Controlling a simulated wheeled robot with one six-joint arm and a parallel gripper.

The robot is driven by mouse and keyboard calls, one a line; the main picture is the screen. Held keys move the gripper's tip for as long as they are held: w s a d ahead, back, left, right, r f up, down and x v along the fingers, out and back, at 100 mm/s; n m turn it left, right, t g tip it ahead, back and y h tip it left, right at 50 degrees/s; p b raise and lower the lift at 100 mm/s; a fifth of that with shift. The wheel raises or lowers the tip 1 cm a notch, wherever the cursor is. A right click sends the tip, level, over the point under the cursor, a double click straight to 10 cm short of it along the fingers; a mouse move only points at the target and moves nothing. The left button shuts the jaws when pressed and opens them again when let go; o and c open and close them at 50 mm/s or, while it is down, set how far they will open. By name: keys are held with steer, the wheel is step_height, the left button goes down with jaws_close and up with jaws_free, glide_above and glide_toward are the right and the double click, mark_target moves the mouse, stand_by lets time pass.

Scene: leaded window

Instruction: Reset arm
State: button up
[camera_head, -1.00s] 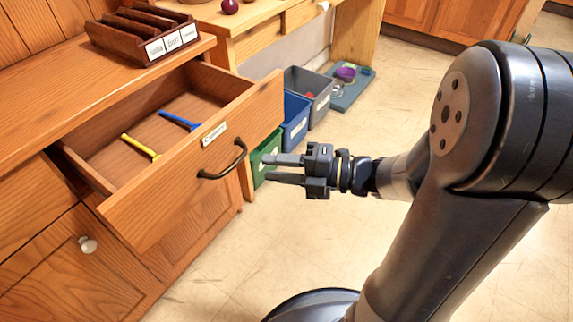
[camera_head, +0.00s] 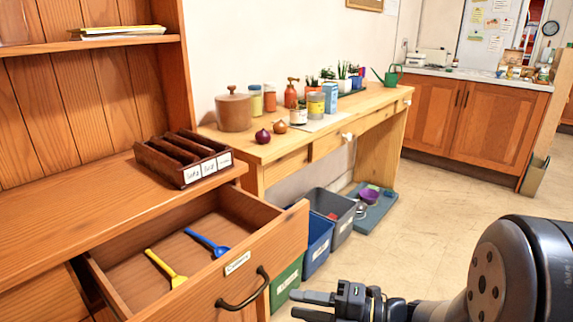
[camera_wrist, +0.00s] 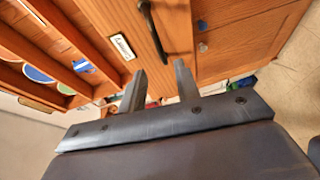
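My gripper (camera_head: 316,306) is at the bottom of the head view, right of the open drawer's front and apart from its dark handle. In the wrist view my gripper (camera_wrist: 158,85) shows two dark fingers spread apart with nothing between them. The drawer (camera_head: 283,246) stands pulled out, with a label and a dark handle (camera_head: 243,290). Inside it lie a yellow scoop-like utensil (camera_head: 165,268) and a blue one (camera_head: 207,242). The wrist view shows the drawer front (camera_wrist: 125,22) upside down, with the handle (camera_wrist: 153,28) beyond the fingers.
Green (camera_head: 285,283), blue (camera_head: 318,243) and grey bins stand under the wooden table (camera_head: 375,104), beside a blue tray (camera_head: 374,212). The table carries a wooden pot, jars, onions and plants. A slotted dark holder (camera_head: 188,160) sits on the cabinet top. Floor (camera_head: 440,220) at right is clear.

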mark_target(258, 296)
steer(key=shift+b+x, duration=0.85)
steer(key=shift+x, duration=4.25)
